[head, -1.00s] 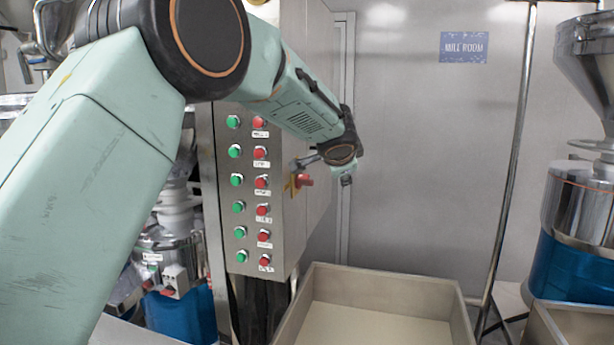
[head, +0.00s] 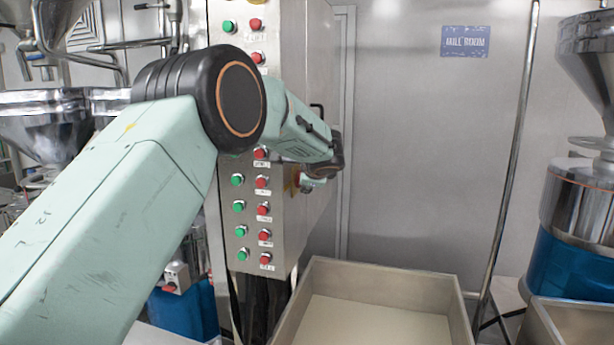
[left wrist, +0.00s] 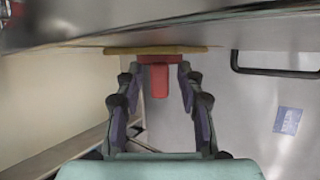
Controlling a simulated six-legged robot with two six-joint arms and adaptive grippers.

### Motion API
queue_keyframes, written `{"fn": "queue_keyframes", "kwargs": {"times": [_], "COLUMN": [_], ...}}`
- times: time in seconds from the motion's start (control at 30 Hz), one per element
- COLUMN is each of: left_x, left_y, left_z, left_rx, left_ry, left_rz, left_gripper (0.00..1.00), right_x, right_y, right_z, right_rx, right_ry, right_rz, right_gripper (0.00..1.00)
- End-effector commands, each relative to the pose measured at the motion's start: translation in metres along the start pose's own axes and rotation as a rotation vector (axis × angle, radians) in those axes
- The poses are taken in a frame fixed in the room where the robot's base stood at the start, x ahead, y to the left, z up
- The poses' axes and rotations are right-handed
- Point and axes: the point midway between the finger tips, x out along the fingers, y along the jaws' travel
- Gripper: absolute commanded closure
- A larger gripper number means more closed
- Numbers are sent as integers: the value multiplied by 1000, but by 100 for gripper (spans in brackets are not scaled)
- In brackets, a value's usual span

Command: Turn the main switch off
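The main switch is a red rotary handle (left wrist: 159,80) on a yellow plate (left wrist: 190,49), on the side face of the steel control cabinet (head: 300,225). In the head view my left gripper (head: 318,181) is at that side face and hides most of the switch. In the left wrist view the two fingers of my left gripper (left wrist: 159,72) are apart, one on each side of the red handle, with visible gaps; contact cannot be seen. The handle points straight down in that view. My right gripper is in no view.
Green and red push buttons (head: 263,209) line the cabinet front. A black cabinet handle (left wrist: 275,64) is right of the switch in the wrist view. A steel bin (head: 460,300) stands below right. The wall behind bears a MILL ROOM sign (head: 465,41).

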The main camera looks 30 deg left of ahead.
Motion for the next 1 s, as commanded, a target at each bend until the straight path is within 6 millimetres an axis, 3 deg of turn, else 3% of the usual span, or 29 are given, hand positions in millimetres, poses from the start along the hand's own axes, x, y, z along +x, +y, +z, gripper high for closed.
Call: {"fn": "queue_keyframes", "kwargs": {"times": [0.37, 0.8, 1.0], "left_x": [6, 5, 5], "left_y": [0, 0, 0], "left_z": [0, 0, 0], "left_rx": [0, 0, 0], "left_ry": [0, 1, 1], "left_rz": [0, 0, 0], "left_gripper": [62, 99, 100], "right_x": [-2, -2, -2], "right_y": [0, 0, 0], "right_z": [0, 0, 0], "right_rx": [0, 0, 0], "right_ry": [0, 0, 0], "right_rz": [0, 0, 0], "right_gripper": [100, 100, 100]}}
